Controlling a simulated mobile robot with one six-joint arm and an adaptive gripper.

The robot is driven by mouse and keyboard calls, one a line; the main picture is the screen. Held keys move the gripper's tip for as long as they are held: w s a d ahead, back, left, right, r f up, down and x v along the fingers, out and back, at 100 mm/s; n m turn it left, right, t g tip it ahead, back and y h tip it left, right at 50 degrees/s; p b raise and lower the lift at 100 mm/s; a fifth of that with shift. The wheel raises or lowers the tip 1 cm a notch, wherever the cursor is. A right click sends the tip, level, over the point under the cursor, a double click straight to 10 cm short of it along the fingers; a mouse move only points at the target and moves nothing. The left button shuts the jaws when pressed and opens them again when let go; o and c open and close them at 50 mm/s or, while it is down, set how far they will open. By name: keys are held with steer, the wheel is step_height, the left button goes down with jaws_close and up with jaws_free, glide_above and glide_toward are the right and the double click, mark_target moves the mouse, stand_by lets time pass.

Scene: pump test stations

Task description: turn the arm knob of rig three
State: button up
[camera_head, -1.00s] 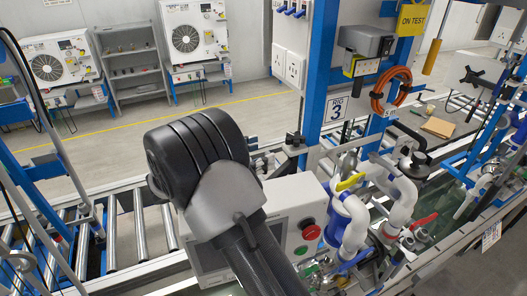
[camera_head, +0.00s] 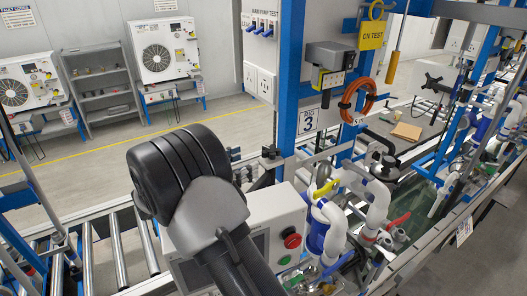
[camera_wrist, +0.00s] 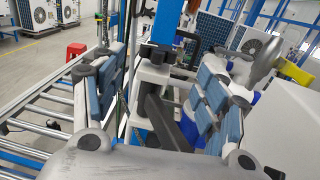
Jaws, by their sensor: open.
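Rig three carries a white label with a "3" (camera_head: 308,119) on its blue post (camera_head: 288,70). Left of that post, a small black knob-like part (camera_head: 271,155) sits on a grey block; I cannot be sure that it is the arm knob. In the wrist view, my gripper (camera_wrist: 162,72) is open, with blue-padded fingers on both sides. Between and beyond them stand a white bracket with a black top (camera_wrist: 157,54) and a dark grey bar (camera_wrist: 160,118). The fingers appear clear of both. In the head view my arm hides the gripper.
A control box with a red button (camera_head: 292,238) stands beside my arm. White piping with a yellow lever (camera_head: 326,188) and a red lever (camera_head: 398,220) is to its right. An orange coiled hose (camera_head: 357,98) hangs on the rig. A roller conveyor (camera_head: 118,250) runs left.

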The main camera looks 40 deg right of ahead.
mark_target(264, 155)
steer(key=d, duration=0.4)
steer(key=d+p, duration=0.1)
steer(key=d, duration=0.3)
steer(key=shift+w+d+f, duration=0.1)
steer(key=shift+w+d, duration=0.05)
steer(key=shift+w, duration=0.05)
steer(key=shift+c, duration=0.2)
steer(key=c, duration=1)
steer(key=shift+s+n+t, duration=0.15)
steer(key=shift+n+t, duration=0.65)
steer(key=shift+t, duration=0.4)
steer(key=o, duration=1)
steer(key=shift+o, duration=0.2)
